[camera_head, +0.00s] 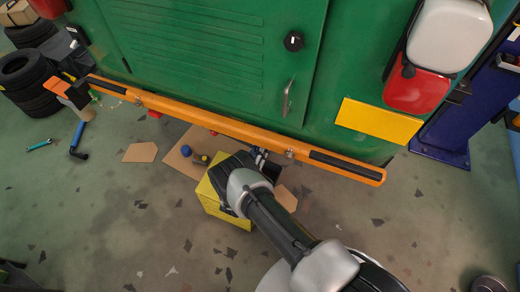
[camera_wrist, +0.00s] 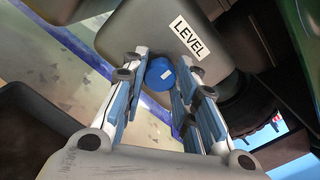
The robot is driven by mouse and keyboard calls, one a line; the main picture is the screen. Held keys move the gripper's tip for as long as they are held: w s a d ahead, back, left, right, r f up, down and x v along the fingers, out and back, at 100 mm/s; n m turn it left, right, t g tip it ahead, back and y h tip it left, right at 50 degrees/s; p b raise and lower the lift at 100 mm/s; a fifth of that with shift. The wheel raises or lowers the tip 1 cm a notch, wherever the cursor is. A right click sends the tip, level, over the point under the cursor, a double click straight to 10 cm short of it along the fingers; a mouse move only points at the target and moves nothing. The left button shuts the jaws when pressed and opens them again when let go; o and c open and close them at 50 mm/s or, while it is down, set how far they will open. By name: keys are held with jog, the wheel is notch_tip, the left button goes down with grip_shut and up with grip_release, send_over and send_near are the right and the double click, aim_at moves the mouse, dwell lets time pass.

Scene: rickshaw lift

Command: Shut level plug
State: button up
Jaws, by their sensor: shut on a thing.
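The level plug (camera_wrist: 159,75) is a round blue cap with a small pale mark, seen in the wrist view. It sits at the lower edge of a dark grey housing (camera_wrist: 150,28) that bears a white LEVEL label (camera_wrist: 185,38). My gripper (camera_wrist: 162,66) has its two fingers on either side of the plug, shut on it. In the head view my gripper (camera_head: 260,156) reaches in at the orange bumper (camera_head: 225,123), under the green vehicle's edge. The plug and the housing are hidden there. I cannot tell how far the plug is turned.
A yellow box (camera_head: 228,211) stands on the floor just left of my wrist. A cardboard sheet (camera_head: 178,161) with a blue cap (camera_head: 186,150) lies left of it. Stacked tyres (camera_head: 25,80) and a blue-handled tool (camera_head: 77,138) are at the left. A blue post (camera_head: 450,125) stands right.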

jog(key=shift+a, duration=0.1)
jog(key=o, duration=1.1)
jog(key=v, duration=1.2)
